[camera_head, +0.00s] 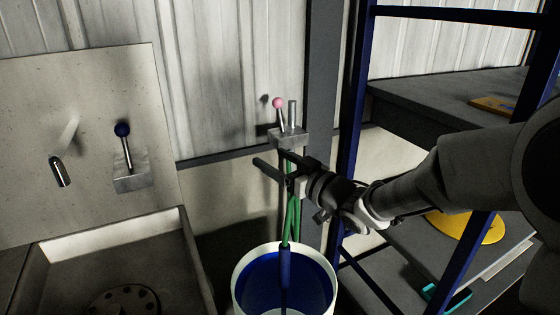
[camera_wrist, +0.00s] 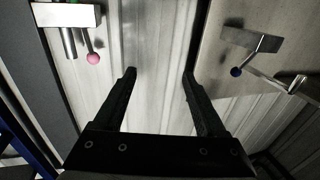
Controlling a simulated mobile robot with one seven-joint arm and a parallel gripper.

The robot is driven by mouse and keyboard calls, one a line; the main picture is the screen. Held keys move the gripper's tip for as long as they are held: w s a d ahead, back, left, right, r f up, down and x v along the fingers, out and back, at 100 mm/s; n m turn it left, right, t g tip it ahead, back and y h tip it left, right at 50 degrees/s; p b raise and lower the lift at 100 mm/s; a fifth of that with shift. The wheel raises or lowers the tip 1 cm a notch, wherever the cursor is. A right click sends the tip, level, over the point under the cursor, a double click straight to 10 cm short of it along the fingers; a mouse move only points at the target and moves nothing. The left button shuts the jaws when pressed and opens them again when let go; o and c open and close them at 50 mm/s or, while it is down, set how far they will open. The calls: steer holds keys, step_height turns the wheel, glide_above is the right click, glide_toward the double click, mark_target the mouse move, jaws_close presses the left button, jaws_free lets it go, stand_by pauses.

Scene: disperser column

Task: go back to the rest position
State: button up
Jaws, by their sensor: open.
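My gripper (camera_head: 268,158) is open and empty, in front of the wall panel. In the wrist view its two fingers (camera_wrist: 159,72) stand wide apart with only ribbed wall between them. The disperser's grey block (camera_head: 289,137) with a pink-knobbed lever (camera_head: 278,103) is just behind and above the gripper, and the lever stands up. The pink knob (camera_wrist: 93,58) also shows at the upper left of the wrist view, apart from the fingers. Green tubes (camera_head: 290,222) run down below the block behind the gripper to a blue rod in the bucket.
A white-rimmed blue bucket (camera_head: 240,281) stands below the gripper. At left are a sink (camera_head: 103,238), a spout (camera_head: 60,172) and a blue-knobbed lever (camera_head: 122,130). A blue-framed shelf (camera_head: 350,130) stands close beside my arm at right, with a yellow disc (camera_head: 462,229) on it.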

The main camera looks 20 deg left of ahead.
steer(key=shift+r, duration=0.1)
steer(key=d+r+m+t+h, duration=0.15)
steer(key=d+m+h, duration=0.4)
steer(key=d, duration=0.95)
steer(key=d+r+m+t+h, duration=0.1)
steer(key=d+m+t+h, duration=0.2)
steer(key=d+h, duration=0.9)
steer(key=s+d+f+m+g, duration=0.25)
steer(key=s+d, duration=0.45)
steer(key=s, duration=0.4)
steer(key=s+d+f+m+g, duration=0.2)
steer(key=s+d+f+g, duration=0.15)
steer(key=s+d, duration=0.55)
step_height(320, 180, up, 12)
steer(key=s+a+y+p, duration=0.1)
steer(key=s+p, duration=0.1)
steer(key=p, duration=1)
steer(key=shift+s+a+r, duration=0.2)
steer(key=shift+a+r, duration=0.05)
steer(key=shift+a, duration=0.15)
